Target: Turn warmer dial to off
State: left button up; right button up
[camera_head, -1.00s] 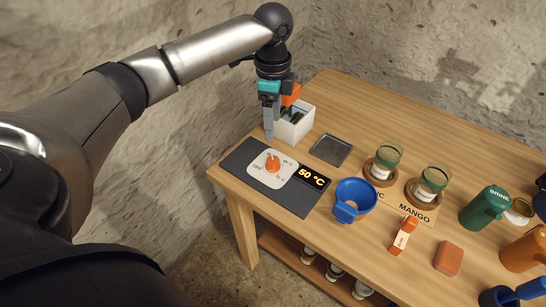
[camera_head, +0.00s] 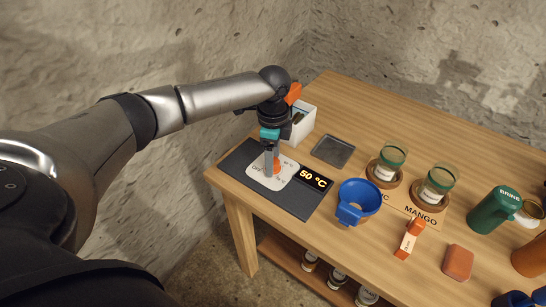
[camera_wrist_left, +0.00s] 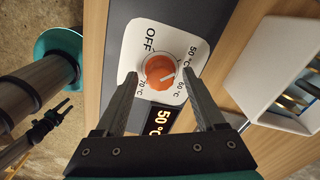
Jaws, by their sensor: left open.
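The warmer dial is an orange knob (camera_wrist_left: 160,72) on a white plate (camera_wrist_left: 132,58) marked OFF, 50 °C, 60 °C and 70 °C. The small display beside it (camera_head: 316,178) reads 50 °C. My left gripper (camera_head: 271,172) points down over the dial and hides part of it in the head view. In the left wrist view, the fingers of the left gripper (camera_wrist_left: 160,76) are open, one on each side of the knob. I see gaps between fingers and knob, and cannot tell their height over the plate.
A white box (camera_head: 303,124) with items inside stands close behind the left gripper. A dark tray (camera_head: 333,151), a blue funnel (camera_head: 358,196) and two green-rimmed jars (camera_head: 388,163) stand to the right. The dark warmer panel (camera_head: 294,203) lies near the table's left corner.

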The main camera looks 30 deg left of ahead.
pick_arm(q)
grip_shut()
dwell(0.4)
jog(key=shift+r+n+p, duration=0.15)
jog(key=shift+n+p, duration=0.25)
jog(key=shift+p, duration=0.4)
jog(key=n+p, duration=0.6)
jog(key=p, duration=0.3)
jog(key=n+p, duration=0.3)
jog(key=n, duration=0.1)
jog(key=shift+n, duration=0.4)
jog(key=shift+n+p, duration=1.3)
jog(key=shift+n, duration=0.9)
